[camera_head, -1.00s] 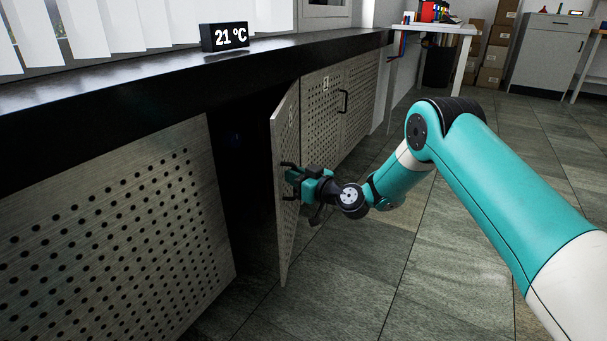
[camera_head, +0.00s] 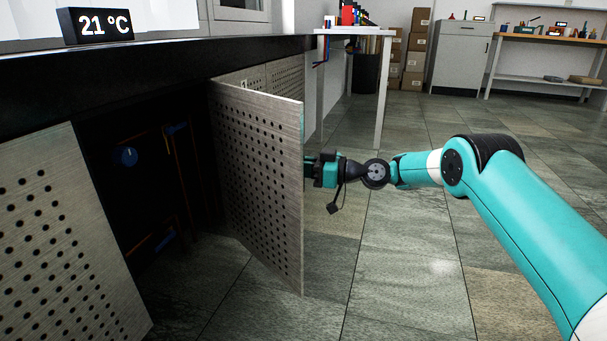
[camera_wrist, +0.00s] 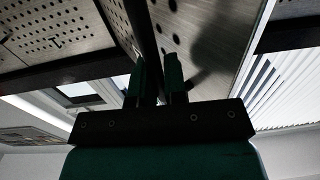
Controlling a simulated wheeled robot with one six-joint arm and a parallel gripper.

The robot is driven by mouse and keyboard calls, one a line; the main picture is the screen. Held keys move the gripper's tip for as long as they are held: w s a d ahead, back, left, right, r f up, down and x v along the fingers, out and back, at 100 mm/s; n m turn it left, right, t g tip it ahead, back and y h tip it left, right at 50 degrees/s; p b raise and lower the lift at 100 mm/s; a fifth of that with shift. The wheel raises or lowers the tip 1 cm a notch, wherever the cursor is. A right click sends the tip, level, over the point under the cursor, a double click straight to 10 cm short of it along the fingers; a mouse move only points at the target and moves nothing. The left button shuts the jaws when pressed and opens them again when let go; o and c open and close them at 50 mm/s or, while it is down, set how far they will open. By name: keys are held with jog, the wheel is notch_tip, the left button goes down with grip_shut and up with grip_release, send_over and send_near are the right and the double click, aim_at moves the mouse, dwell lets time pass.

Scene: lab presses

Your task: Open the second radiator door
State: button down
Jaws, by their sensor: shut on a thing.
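The perforated grey radiator door (camera_head: 260,170) stands swung out from the cabinet, its inner face toward the head camera. My gripper (camera_head: 309,170) is at the door's outer side near its free edge, and its fingertips are hidden behind the door there. In the wrist view my gripper (camera_wrist: 157,70) is closed around a dark bar, the door handle (camera_wrist: 147,35), beside the perforated panel. Behind the door the cabinet opening (camera_head: 110,205) is dark, with a blue round knob (camera_head: 127,156) and orange-edged parts inside.
Another perforated panel (camera_head: 55,240) closes the cabinet at left. Further perforated doors (camera_head: 287,75) show behind the open one. A black counter ledge (camera_head: 170,62) carries a 21 °C display (camera_head: 97,25). A white table (camera_head: 355,32) stands at the back. The tiled floor right of the door is clear.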

jog(key=shift+w+d+g, duration=0.3)
jog(key=shift+w+d, duration=0.05)
jog(key=shift+w, duration=0.2)
jog(key=shift+d, duration=0.1)
jog(key=c, duration=1.2)
grip_release()
jog(key=shift+d, duration=0.15)
